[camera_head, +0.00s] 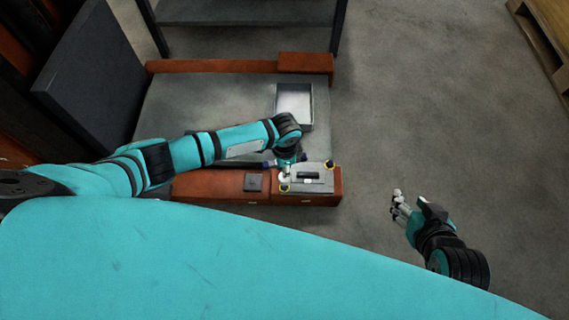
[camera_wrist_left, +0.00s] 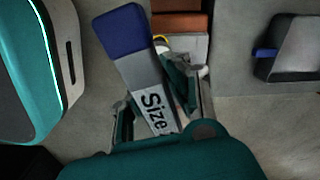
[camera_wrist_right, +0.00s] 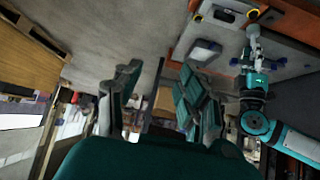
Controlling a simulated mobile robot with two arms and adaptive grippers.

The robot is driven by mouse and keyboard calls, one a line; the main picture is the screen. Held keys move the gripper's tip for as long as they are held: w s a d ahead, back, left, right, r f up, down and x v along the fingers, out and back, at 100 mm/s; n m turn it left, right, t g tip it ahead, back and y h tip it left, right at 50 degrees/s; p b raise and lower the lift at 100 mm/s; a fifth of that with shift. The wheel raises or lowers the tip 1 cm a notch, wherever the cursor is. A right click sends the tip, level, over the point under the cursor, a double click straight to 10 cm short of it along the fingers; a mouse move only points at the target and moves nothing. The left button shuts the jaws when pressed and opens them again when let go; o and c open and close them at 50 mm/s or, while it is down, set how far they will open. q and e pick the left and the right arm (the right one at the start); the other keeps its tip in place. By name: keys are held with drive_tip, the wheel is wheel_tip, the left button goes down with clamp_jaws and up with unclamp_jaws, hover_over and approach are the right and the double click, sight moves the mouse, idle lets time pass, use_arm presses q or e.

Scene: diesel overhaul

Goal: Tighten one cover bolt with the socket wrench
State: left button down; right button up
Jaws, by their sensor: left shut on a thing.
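The socket wrench (camera_wrist_left: 142,65), with a blue end and a grey body lettered "Size", lies between the fingers of my left gripper (camera_wrist_left: 160,108), which is shut on it. In the head view my left gripper (camera_head: 286,173) is over the left side of the grey cover (camera_head: 316,186). The cover has a dark handle and yellow-ringed bolts (camera_head: 328,163) at its corners. I cannot tell whether the wrench's socket is on a bolt; its working end is hidden. My right gripper (camera_head: 402,206) is open and empty, right of the cover; its parted fingers (camera_wrist_right: 158,100) show in the right wrist view.
The cover sits on an orange-red beam (camera_head: 215,186) beside a small dark square (camera_head: 253,182). A shallow light tray (camera_head: 294,100) stands behind on the grey surface. A dark panel (camera_head: 95,75) leans at the left.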

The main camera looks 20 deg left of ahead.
use_arm(q)
drive_tip(key=n+p, duration=0.1)
drive_tip(key=n, duration=0.2)
drive_tip(key=shift+f+p, duration=0.2)
drive_tip(key=shift+p, duration=0.1)
use_arm(e)
drive_tip(key=s+d+f+g+h, duration=0.1)
drive_tip(key=s+d+f+g, duration=0.2)
drive_tip(key=s+g, duration=0.35)
use_arm(q)
wheel_tip(320, 180, down, 3)
drive_tip(key=shift+f+b, duration=0.15)
drive_tip(key=shift+b, duration=0.9)
use_arm(e)
drive_tip(key=w+a+r+t+y, duration=0.1)
drive_tip(key=w+a+r+t, duration=0.2)
drive_tip(key=w+t, duration=0.4)
drive_tip(key=shift+r, duration=0.2)
drive_tip(key=shift+a, duration=0.1)
